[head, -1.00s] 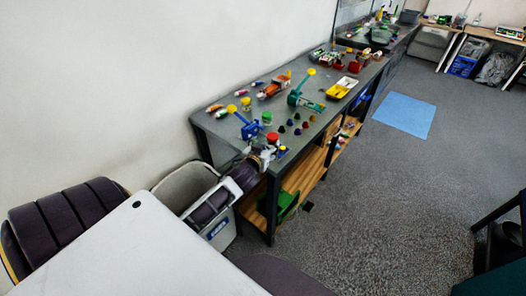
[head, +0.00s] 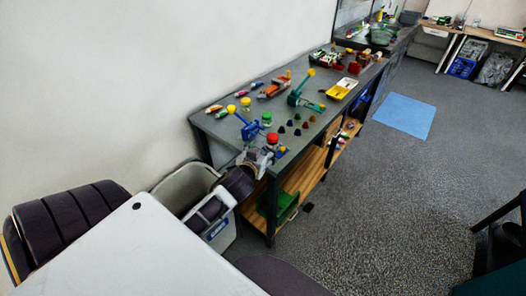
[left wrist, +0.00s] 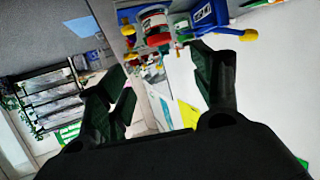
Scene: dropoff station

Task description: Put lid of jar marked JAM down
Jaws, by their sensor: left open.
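A jar with a red lid (head: 272,138) stands near the front corner of the workbench, just beyond my left gripper (head: 262,158). The jar (left wrist: 152,17) shows upside down at the top of the left wrist view, with a pale label; I cannot read the marking. The lid looks to be on it. My left gripper also shows there, with its dark fingers (left wrist: 160,68) spread apart and nothing between them. A smaller yellow and red item (left wrist: 128,30) shows beside the jar, partly cut off. Another jar, with a green lid (head: 267,117), stands farther back.
A blue tool with a yellow knob (head: 246,129) stands left of the red-lidded jar. Several small dark pieces (head: 297,125) and a yellow tray (head: 342,89) lie farther along the workbench (head: 225,125).

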